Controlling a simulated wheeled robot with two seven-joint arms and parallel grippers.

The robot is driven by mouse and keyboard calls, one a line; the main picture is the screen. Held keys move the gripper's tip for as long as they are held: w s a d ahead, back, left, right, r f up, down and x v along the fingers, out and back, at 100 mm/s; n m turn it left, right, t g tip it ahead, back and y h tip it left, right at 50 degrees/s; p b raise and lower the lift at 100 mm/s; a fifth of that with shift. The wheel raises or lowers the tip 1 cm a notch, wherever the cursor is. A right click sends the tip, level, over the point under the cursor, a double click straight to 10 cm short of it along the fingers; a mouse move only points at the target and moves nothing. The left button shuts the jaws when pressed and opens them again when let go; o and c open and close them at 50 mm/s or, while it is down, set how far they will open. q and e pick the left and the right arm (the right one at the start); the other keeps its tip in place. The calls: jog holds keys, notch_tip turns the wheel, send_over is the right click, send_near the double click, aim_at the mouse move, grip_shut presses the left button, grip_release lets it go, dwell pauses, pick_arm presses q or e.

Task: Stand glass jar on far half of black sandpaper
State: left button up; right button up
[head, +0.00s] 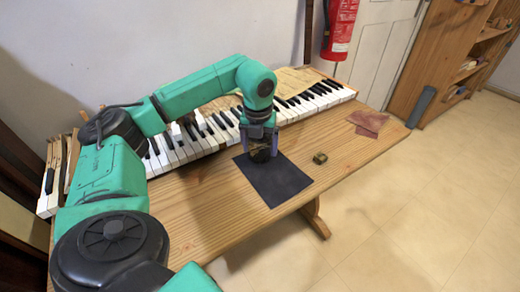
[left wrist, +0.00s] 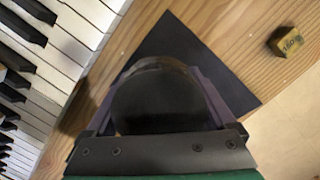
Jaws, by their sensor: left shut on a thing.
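The black sandpaper (head: 277,184) lies flat on the wooden table in front of the piano keys. It also shows in the left wrist view (left wrist: 236,92). My left gripper (head: 262,150) points down over the far part of the sandpaper. It is shut on the glass jar (head: 260,155), which looks dark and see-through between the fingers. In the left wrist view the jar (left wrist: 158,98) shows as a round dark shape between the two fingers. The jar's base is hard to see, so I cannot tell whether it touches the sandpaper. My right gripper is not in view.
A small yellowish block (head: 320,158) sits right of the sandpaper. It also shows in the left wrist view (left wrist: 286,42). Reddish sheets (head: 368,122) lie at the table's right end. Piano keys (head: 185,147) run along the back. Bare table (head: 205,205) lies left of the sandpaper.

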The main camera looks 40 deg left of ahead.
pick_arm(q)
jog(key=shift+f, duration=0.4)
jog(key=o, duration=1.6)
jog(key=shift+f, duration=0.15)
jog(key=shift+c, duration=0.2)
jog(key=r, duration=0.4)
jog(key=s+r, duration=0.1)
jog(key=r, duration=0.3)
jog(key=r+p, duration=0.1)
jog(key=r, duration=0.3)
jog(key=shift+s+d+r, duration=0.15)
jog(key=shift+s+d, duration=0.15)
jog(key=shift+d, duration=0.1)
